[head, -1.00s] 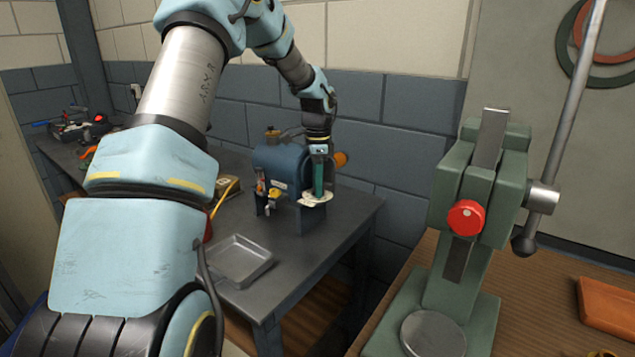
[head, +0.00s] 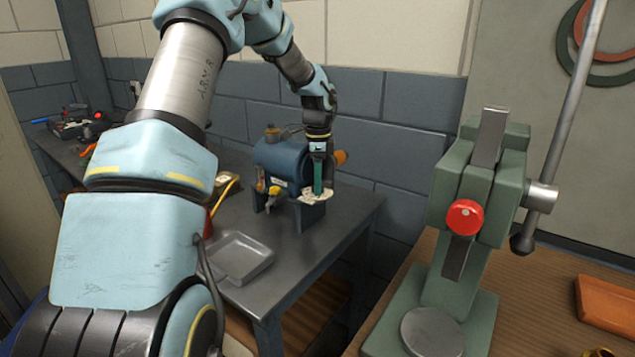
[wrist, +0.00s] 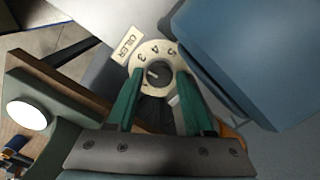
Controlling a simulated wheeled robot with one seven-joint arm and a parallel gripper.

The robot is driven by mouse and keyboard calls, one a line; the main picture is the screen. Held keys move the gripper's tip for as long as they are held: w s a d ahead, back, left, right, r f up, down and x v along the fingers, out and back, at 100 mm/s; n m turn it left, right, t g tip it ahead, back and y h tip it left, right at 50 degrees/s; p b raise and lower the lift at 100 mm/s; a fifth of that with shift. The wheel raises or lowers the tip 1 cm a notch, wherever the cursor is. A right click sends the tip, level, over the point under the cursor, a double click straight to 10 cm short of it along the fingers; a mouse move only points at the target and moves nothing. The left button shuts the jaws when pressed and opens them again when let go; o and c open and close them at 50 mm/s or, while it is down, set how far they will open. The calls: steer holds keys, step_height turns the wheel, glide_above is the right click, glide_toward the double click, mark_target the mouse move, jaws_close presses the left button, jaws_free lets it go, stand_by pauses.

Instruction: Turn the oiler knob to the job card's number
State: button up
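The oiler dial (wrist: 143,50) is a cream disc with dark numbers; 3, 4 and 5 can be read in the wrist view. A cream label (wrist: 126,45) reading OILER sits beside it. The small dark oiler knob (wrist: 155,73) is at the disc's centre. My gripper (wrist: 159,75) has its green fingers apart, one on each side of the knob, with a gap visible around it. In the head view my gripper (head: 318,189) reaches down at the right end of the blue casing (head: 278,158), over the cream dial plate. I cannot make out a job card.
The casing stands on a dark metal table (head: 340,215) against a block wall. A shallow metal tray (head: 240,258) lies in front. A green press (head: 475,200) with a red knob stands on a wooden bench at right. Clutter lies at the far left.

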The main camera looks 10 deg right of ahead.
step_height(320, 180, up, 11)
steer(key=b, duration=0.3)
stand_by(0.4)
steer(key=shift+f, duration=0.1)
step_height(320, 180, down, 11)
steer(key=n+b, duration=0.2)
steer(key=n, duration=0.9)
jaws_close()
stand_by(0.5)
